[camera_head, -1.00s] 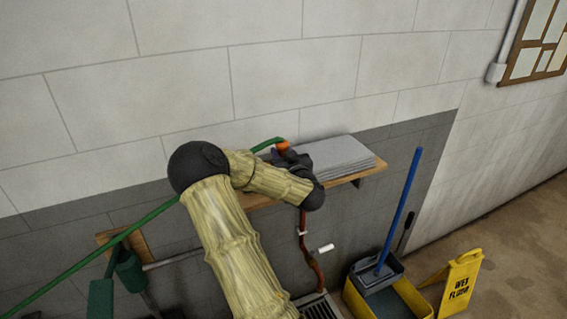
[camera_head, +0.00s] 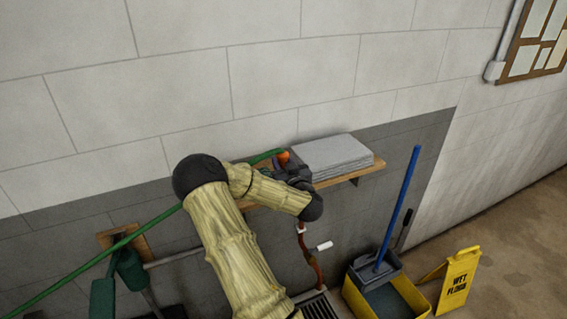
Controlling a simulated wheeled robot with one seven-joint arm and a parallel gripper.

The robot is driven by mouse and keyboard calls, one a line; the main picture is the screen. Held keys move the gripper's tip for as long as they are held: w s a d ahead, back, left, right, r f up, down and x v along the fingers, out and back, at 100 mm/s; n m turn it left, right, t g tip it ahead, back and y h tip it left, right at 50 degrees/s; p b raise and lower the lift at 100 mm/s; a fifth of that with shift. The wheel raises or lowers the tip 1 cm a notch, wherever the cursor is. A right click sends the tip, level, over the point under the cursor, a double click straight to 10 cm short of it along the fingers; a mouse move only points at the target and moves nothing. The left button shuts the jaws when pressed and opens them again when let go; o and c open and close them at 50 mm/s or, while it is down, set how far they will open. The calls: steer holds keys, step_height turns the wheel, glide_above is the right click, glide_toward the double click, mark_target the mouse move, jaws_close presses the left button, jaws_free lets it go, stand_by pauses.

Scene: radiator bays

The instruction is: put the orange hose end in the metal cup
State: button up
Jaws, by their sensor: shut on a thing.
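The orange hose end (camera_head: 283,158) shows at the tip of a green hose (camera_head: 262,157), just above the wooden wall shelf and left of a grey stack. My gripper (camera_head: 287,170) is beside it, dark and partly hidden by my arm, and is shut on the orange hose end. I cannot make out a metal cup; my arm covers part of the shelf and the wall below it.
A grey stack (camera_head: 333,153) lies on the wooden shelf (camera_head: 362,172). Below are a reddish pipe with a white handle (camera_head: 323,246) and a floor grate (camera_head: 318,307). A yellow mop bucket (camera_head: 413,297), blue handle (camera_head: 402,205) and wet floor sign (camera_head: 457,282) stand at right.

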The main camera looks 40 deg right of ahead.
steer(key=shift+w+a+f, duration=0.1)
steer(key=shift+a+f, duration=0.05)
steer(key=o, duration=1.1)
steer(key=shift+a, duration=0.15)
steer(key=shift+b+v, duration=2.7)
steer(key=shift+v, duration=3.3)
